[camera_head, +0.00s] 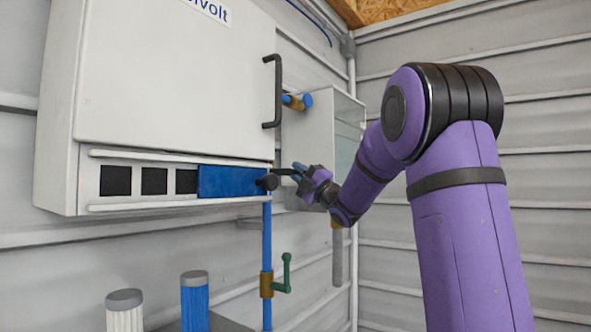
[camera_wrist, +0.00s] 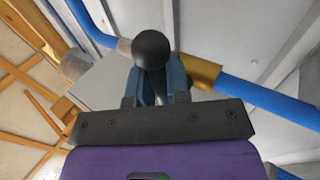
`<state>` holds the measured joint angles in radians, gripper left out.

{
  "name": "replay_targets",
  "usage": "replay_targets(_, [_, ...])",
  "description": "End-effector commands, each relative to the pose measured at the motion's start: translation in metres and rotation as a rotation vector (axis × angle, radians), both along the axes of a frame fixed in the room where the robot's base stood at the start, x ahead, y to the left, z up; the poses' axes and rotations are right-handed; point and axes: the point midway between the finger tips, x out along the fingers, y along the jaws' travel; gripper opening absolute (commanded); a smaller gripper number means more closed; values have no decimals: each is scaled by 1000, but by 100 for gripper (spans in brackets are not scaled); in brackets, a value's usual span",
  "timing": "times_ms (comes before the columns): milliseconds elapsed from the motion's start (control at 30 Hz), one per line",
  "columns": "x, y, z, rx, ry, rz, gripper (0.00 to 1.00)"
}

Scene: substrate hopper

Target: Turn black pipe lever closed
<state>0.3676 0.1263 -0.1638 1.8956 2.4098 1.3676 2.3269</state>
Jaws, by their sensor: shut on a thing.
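The black pipe lever (camera_wrist: 152,48) shows in the wrist view as a dark, rounded handle in front of a brass valve body (camera_wrist: 200,72) on a blue pipe (camera_wrist: 265,98). My gripper (camera_wrist: 160,80) has its blue-grey fingers shut on the lever, one on each side. In the head view, my gripper (camera_head: 298,172) is beside the lower right corner of the white cabinet. A short stretch of the black lever (camera_head: 283,171) shows left of the fingertips. How far the lever is turned is hard to tell.
The white cabinet (camera_head: 170,70) has a black handle (camera_head: 272,92) and a blue panel (camera_head: 228,181) with a dark knob (camera_head: 268,182) close to my gripper. A green lever (camera_head: 286,275) is on a vertical pipe below. A pale box (camera_head: 308,140) stands behind.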

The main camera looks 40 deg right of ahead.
Motion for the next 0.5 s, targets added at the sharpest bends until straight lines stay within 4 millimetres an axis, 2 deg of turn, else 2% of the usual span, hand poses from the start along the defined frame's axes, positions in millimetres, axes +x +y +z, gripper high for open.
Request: replay_targets(500, [0,0,-6,78,32,0,0])
